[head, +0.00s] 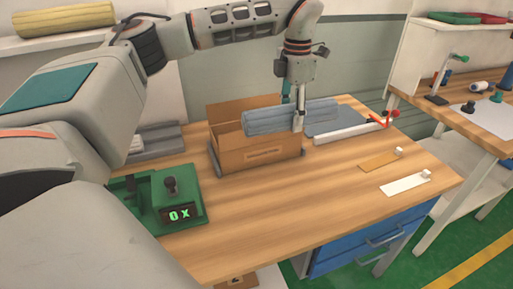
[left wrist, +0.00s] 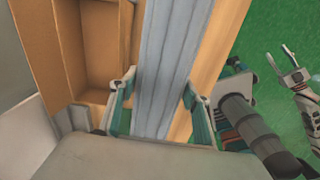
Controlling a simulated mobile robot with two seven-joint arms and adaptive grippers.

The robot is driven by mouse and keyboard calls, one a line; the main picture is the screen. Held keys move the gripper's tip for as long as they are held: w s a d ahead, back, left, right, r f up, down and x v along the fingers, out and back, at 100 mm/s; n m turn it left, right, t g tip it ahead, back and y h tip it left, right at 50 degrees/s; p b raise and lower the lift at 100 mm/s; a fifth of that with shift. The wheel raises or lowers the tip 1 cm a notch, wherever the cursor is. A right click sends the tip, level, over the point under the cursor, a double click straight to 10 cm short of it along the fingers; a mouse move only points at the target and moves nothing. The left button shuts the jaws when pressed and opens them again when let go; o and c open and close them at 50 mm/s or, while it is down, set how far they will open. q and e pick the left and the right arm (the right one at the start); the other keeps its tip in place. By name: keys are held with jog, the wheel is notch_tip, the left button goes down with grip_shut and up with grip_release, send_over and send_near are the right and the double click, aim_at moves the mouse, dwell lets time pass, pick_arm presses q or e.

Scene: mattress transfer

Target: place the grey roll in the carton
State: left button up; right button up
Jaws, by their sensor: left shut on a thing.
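The grey roll (head: 268,121) is a long, ribbed bluish-grey bundle. My left gripper (head: 292,118) reaches down from above and is shut on it. In the left wrist view the roll (left wrist: 163,70) runs between the two fingers (left wrist: 158,103). The open brown carton (head: 262,160) stands on the table, its back flap raised. In the head view the roll overlaps the carton's upper right part and extends past its right end. In the left wrist view the carton's inside (left wrist: 97,55) shows left of the roll.
A green device with a lit display (head: 180,214) stands left of the carton. A flat grey pad (head: 335,119) and a white bar with a red clamp (head: 350,132) lie to the right. Two strips (head: 380,160) lie near the right edge. The table front is clear.

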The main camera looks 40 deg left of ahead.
pick_arm(q)
jog(key=w+a+p, duration=0.1)
jog(key=w+a, duration=0.2)
jog(key=a, duration=0.5)
jog(key=w+a+p, duration=0.2)
jog(key=w+a, duration=0.1)
jog(key=a, duration=0.6)
jog(key=f, duration=1)
jog(key=f+b, duration=0.1)
jog(key=f, duration=0.4)
jog(key=shift+s+f, duration=0.25)
jog(key=shift+f, duration=2.5)
pick_arm(e)
jog(key=r, duration=0.3)
jog(key=shift+w, duration=0.2)
pick_arm(q)
jog(key=o, duration=1.4)
jog(key=shift+f, duration=0.1)
pick_arm(e)
jog(key=shift+s+f, duration=0.1)
jog(key=shift+f, duration=0.05)
